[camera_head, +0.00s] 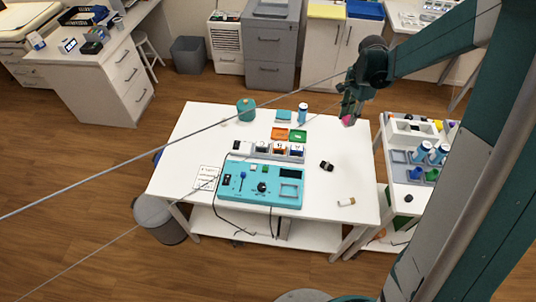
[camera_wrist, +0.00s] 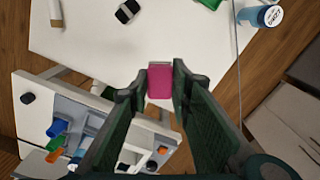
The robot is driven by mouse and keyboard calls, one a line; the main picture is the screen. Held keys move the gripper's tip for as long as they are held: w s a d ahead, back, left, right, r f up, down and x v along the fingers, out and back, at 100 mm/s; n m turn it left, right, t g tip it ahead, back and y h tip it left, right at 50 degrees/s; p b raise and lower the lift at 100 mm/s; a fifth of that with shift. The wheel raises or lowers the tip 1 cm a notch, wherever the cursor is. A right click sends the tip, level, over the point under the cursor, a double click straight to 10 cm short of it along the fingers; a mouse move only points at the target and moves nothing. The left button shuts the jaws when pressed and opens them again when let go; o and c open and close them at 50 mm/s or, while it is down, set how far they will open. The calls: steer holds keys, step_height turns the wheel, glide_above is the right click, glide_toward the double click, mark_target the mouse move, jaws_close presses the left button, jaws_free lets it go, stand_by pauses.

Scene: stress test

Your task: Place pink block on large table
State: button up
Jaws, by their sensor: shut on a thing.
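The pink block (camera_head: 347,120) is held between the fingertips of my gripper (camera_head: 348,112), at the far right corner of the large white table (camera_head: 340,180). In the wrist view the pink block (camera_wrist: 160,82) sits between the two dark green fingers of my gripper (camera_wrist: 160,92), with the white table top (camera_wrist: 90,40) behind it. I cannot tell whether the block touches the table or hangs just above it.
A smaller white table (camera_head: 392,185) with trays, blue bottles and blocks stands close on the right. On the large table are a teal control panel (camera_head: 262,183), a blue bottle (camera_head: 303,113), a black item (camera_head: 327,166) and a white cylinder (camera_head: 346,202).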

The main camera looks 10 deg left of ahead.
steer(key=s+a+f+n+b, duration=0.1)
steer(key=a+f+n+b, duration=0.15)
steer(key=a, duration=1.35)
steer(key=s+a+f+n+b, duration=0.1)
steer(key=a+n, duration=0.3)
steer(key=a, duration=1.3)
steer(key=s+a+n, duration=0.2)
steer(key=s+a, duration=0.3)
steer(key=a, duration=0.4)
steer(key=s+a+f+n+b, duration=0.1)
steer(key=s+a, duration=0.4)
steer(key=a, duration=0.5)
steer(key=s+a+f+n+b, duration=0.1)
steer(key=s+a+n, duration=0.2)
steer(key=a, duration=0.6)
steer(key=s, duration=0.2)
steer(key=shift+s+a+f, duration=0.2)
steer(key=shift+s+f, duration=0.05)
steer(key=shift+s, duration=0.1)
steer(key=shift+f+b, duration=0.55)
steer(key=shift+f, duration=2.6)
steer(key=shift+f, duration=1.85)
